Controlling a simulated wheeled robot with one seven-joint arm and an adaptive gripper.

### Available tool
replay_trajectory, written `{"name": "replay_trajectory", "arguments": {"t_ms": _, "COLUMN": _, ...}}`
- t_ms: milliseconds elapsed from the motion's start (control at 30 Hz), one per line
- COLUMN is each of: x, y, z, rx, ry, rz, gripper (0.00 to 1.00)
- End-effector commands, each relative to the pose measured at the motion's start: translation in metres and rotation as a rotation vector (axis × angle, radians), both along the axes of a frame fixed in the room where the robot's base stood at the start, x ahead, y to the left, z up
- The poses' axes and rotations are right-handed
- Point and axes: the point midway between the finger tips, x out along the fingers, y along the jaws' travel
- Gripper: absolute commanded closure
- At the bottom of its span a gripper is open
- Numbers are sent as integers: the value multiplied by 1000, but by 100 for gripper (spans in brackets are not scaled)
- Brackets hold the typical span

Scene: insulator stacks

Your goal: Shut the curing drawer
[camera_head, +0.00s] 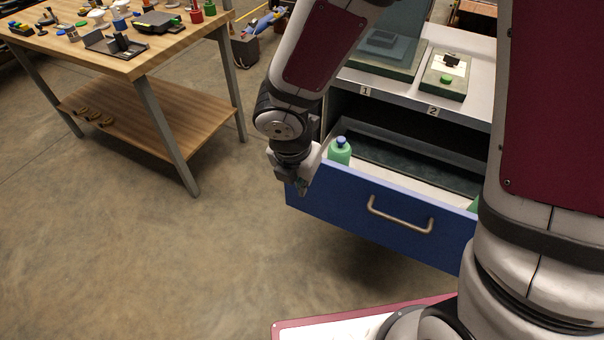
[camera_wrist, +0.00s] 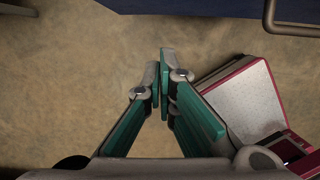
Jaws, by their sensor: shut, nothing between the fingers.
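The curing drawer (camera_head: 340,208) has a blue front and is pulled out from the pale cabinet, standing open. Its metal bar handle (camera_head: 400,217) is on the front; part of the handle also shows at the top right of the wrist view (camera_wrist: 272,20). A green bottle with a blue cap (camera_head: 339,151) stands inside the drawer near its left end. My gripper (camera_head: 303,190) is in front of the drawer's left end, pointing down, left of the handle. In the wrist view my gripper (camera_wrist: 163,90) is shut and empty, with floor beyond the fingers. I cannot tell whether it touches the drawer front.
The cabinet top (camera_head: 400,92) above the drawer carries trays marked 1 and 2. A wooden workbench (camera_head: 130,62) with small items stands at the left. Bare floor (camera_head: 180,260) lies between bench and drawer. My arm hides the drawer's right end.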

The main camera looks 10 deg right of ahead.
Motion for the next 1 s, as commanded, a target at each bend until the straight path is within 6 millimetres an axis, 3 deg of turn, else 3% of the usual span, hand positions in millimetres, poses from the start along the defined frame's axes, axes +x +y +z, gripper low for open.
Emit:
{"name": "replay_trajectory", "arguments": {"t_ms": 100, "x": 5, "y": -3, "z": -27, "rx": -1, "ry": 3, "rz": -1, "gripper": 100}}
{"name": "replay_trajectory", "arguments": {"t_ms": 433, "x": 16, "y": -11, "z": -82, "rx": 0, "ry": 2, "rz": -2, "gripper": 100}}
{"name": "replay_trajectory", "arguments": {"t_ms": 700, "x": 44, "y": -30, "z": -76, "rx": 1, "ry": 0, "rz": -7, "gripper": 100}}
{"name": "replay_trajectory", "arguments": {"t_ms": 1000, "x": 49, "y": -34, "z": -76, "rx": 0, "ry": 0, "rz": -4, "gripper": 100}}
